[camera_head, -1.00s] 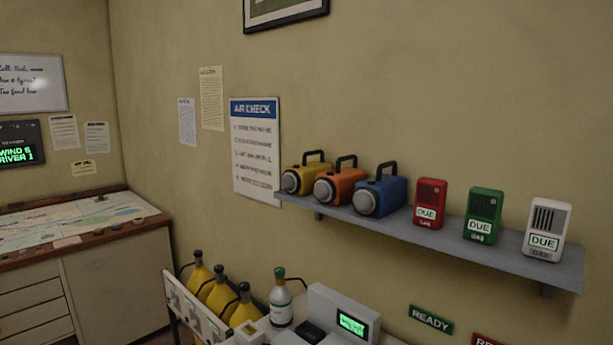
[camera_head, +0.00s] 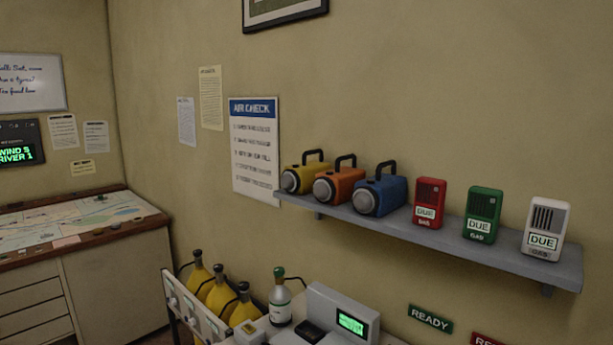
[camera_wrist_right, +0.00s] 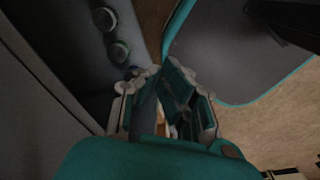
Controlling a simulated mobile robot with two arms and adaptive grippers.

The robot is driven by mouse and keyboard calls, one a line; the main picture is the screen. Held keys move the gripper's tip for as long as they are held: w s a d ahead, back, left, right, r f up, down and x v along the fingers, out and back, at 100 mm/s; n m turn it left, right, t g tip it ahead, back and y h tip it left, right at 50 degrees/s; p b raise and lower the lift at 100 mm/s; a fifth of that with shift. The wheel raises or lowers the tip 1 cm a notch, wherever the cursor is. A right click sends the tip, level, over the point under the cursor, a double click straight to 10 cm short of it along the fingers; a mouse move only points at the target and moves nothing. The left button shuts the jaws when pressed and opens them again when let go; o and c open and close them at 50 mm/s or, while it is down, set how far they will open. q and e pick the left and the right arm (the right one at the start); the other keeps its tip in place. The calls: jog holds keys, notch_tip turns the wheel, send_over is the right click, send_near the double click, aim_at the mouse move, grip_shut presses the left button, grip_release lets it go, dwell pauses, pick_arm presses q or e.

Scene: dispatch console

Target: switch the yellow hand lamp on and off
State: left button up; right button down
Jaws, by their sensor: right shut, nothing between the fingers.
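The yellow hand lamp (camera_head: 304,174) stands on the grey wall shelf (camera_head: 440,232), at its left end in the head view. It has a dark handle on top and a round lens facing out to the left front. The lens shows no clear glow. An orange lamp (camera_head: 340,180) and a blue lamp (camera_head: 380,190) stand close to its right. My right gripper (camera_wrist_right: 172,85) shows in the right wrist view, shut and empty, away from the lamps. My left gripper is in neither view.
Red (camera_head: 429,203), green (camera_head: 482,215) and white (camera_head: 546,229) boxes marked DUE fill the shelf's right part. Below stand yellow cylinders (camera_head: 217,292), a white bottle (camera_head: 280,299) and a device with a lit green screen (camera_head: 350,323). A map desk (camera_head: 75,225) is at the left.

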jog(key=shift+d, duration=0.1)
dwell(0.7)
notch_tip(320, 180, down, 5)
jog(key=b, duration=0.4)
jog(key=shift+r+b, duration=0.15)
jog(key=shift+b, duration=0.2)
